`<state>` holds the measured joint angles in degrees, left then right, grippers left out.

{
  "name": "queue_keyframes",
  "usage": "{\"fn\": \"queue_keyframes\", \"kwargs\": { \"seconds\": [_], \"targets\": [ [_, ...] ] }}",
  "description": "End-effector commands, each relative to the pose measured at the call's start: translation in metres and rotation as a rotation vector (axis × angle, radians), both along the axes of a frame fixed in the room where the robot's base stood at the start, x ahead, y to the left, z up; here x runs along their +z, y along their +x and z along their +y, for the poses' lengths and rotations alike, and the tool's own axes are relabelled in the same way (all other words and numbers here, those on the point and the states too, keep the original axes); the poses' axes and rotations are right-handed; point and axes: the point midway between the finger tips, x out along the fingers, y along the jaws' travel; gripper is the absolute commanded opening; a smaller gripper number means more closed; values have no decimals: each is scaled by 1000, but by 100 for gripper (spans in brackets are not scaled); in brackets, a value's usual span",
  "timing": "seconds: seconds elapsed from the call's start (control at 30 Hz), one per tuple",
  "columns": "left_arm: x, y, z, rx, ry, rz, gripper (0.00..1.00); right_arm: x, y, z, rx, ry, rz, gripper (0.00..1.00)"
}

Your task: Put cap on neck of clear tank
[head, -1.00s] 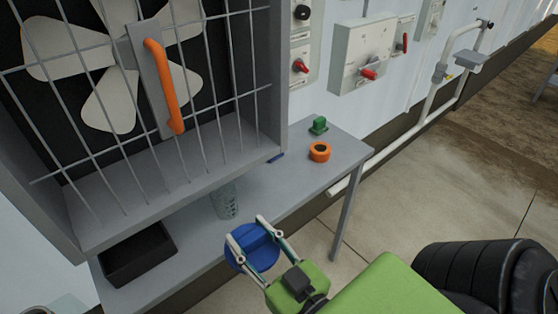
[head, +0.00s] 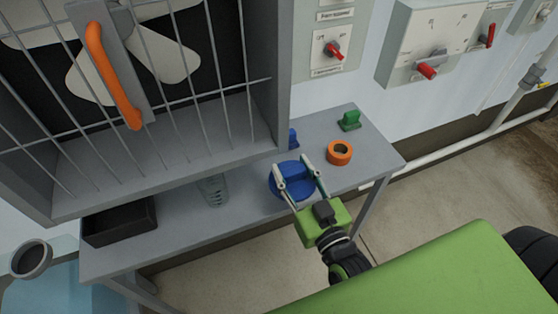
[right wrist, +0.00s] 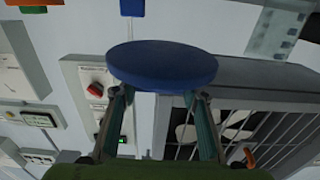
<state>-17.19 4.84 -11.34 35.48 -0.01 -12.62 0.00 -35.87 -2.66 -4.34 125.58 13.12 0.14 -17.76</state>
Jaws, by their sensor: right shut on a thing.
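My right gripper (head: 292,167) is shut on a blue round cap (head: 288,184), its fingers on either side of the cap. In the head view they appear over the grey bench, right of the clear mesh-patterned cylinder. The right wrist view shows the cap (right wrist: 163,65) as a wide blue disc at the fingertips (right wrist: 158,95). A pale blue see-through tank (head: 45,292) is at the lower left of the head view, partly cut off by the frame. Its round dark-rimmed neck (head: 30,259) is open and uncapped. My left gripper is not in view.
On the grey bench (head: 180,237) are a black tray (head: 120,221), the clear cylinder (head: 214,191), an orange ring (head: 340,152), a green part (head: 348,121) and a small blue part (head: 293,138). A fan cage with an orange handle (head: 112,75) overhangs the bench.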

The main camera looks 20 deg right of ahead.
Motion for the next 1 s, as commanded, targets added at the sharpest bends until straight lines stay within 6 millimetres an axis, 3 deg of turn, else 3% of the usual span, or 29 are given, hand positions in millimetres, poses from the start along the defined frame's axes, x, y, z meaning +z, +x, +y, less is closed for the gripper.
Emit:
{"fn": "queue_keyframes", "kwargs": {
  "seconds": [0.1,0.33,0.4,0.67,0.83,1.0],
  "targets": [
    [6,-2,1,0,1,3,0,4,31,1,-1,0,-4,14],
    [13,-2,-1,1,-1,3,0,3,80,3,-1,0,-3,14],
    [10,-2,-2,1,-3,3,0,-15,78,3,2,-2,6,14],
    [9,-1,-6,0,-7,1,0,-38,77,2,1,-2,2,14],
    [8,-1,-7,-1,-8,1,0,-65,77,2,1,-3,3,14],
    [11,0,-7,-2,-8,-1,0,-70,81,2,-1,-1,0,14]
  ]
}}
